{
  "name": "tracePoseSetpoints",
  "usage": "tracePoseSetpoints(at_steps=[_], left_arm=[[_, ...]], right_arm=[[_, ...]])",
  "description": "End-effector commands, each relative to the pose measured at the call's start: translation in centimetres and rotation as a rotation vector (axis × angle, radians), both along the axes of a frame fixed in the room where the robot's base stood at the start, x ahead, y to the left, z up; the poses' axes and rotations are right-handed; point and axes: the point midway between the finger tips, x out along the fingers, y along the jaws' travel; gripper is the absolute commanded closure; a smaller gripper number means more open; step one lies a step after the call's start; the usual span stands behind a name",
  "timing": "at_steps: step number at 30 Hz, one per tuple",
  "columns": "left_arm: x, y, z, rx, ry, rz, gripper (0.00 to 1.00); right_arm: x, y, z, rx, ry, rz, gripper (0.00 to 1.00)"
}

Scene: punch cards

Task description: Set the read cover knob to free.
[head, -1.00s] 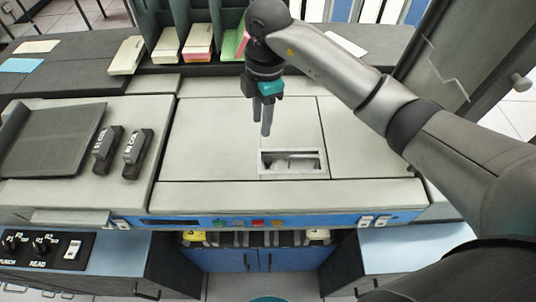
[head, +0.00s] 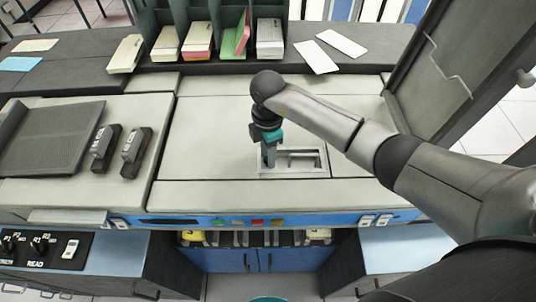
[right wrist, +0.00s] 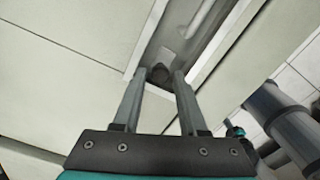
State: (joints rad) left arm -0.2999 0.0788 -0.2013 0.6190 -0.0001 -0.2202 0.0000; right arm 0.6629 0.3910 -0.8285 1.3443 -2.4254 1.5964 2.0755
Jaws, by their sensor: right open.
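A pale recess (head: 308,153) with a raised rim is set into the grey machine top and holds a light bar. In the right wrist view, a small dark round knob (right wrist: 160,74) sits in the recess (right wrist: 187,40). My right gripper (head: 268,162) points down at the left end of the recess and hides the knob in the head view. In the right wrist view, the open fingers of the right gripper (right wrist: 160,80) stand on either side of the knob. I cannot tell whether they touch it. My left gripper is out of view.
Two dark lettered blocks (head: 134,152) stand on the left of the machine. Card stacks (head: 198,42) sit in green slots behind it, with two loose white cards (head: 316,57) beside them. A tall grey panel (head: 440,75) rises at the right. The top around the recess is clear.

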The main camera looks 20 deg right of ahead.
Motion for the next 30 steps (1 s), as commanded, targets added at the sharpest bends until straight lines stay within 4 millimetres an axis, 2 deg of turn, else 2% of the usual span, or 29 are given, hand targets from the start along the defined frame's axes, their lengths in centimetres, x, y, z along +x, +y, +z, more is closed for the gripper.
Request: tracePoseSetpoints(at_steps=[3,11,22,30], left_arm=[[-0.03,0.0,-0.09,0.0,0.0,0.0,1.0],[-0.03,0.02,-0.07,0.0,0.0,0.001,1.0],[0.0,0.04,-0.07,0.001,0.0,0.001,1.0],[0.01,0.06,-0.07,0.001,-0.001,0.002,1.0]], right_arm=[[-0.06,0.0,-0.65,0.0,0.002,0.001,0.58],[-0.04,0.0,-0.72,0.0,0.001,0.001,0.58],[-0.03,0.0,-0.68,0.0,0.001,0.001,0.99],[-0.02,0.0,-0.66,0.0,0.0,0.001,1.0]])
